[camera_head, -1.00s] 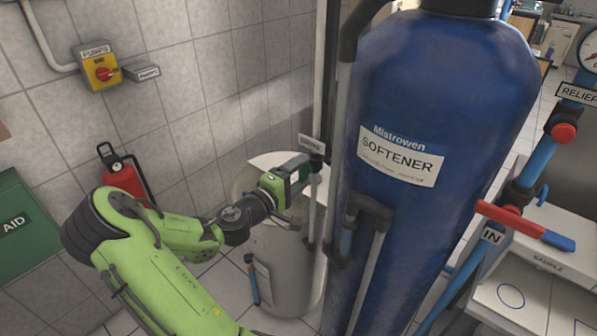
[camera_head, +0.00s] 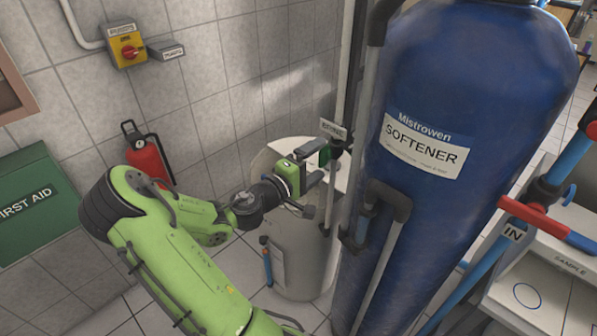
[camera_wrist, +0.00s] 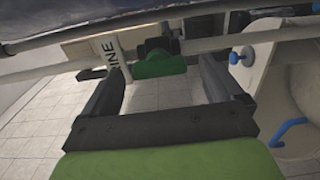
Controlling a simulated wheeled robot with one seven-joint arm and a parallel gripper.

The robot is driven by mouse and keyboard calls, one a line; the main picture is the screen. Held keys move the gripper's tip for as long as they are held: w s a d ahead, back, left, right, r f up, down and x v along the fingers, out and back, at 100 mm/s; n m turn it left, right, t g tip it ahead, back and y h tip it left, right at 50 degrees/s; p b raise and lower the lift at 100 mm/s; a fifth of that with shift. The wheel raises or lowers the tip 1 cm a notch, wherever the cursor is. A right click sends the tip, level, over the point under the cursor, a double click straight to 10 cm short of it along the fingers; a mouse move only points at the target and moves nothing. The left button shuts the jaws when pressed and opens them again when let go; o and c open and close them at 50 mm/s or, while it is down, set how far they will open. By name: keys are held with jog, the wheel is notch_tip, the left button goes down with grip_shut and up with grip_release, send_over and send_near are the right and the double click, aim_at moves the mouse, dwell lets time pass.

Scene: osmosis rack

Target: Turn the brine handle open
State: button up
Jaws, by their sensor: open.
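The brine handle (camera_wrist: 158,65) is a small green handle on a dark valve on a pale pipe, seen ahead in the wrist view. In the head view the green handle (camera_head: 325,156) shows small beside the brine label (camera_head: 333,131), partly hidden by my gripper. My gripper (camera_wrist: 160,80) is open and empty. Its two dark fingers lie to either side of the green handle in the picture; I cannot tell if they reach around it. In the head view my gripper (camera_head: 318,172) is just left of the pipe, above the pale tank.
The large blue softener tank (camera_head: 450,170) stands close on the right. The pale brine tank (camera_head: 297,250) stands below my gripper. A grey pipe (camera_head: 388,235) runs down the softener's front. The tiled wall is behind.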

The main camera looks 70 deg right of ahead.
jog(key=v, duration=1.4)
jog(key=shift+a+p, duration=0.25)
jog(key=shift+p, duration=0.2)
jog(key=shift+w, duration=0.15)
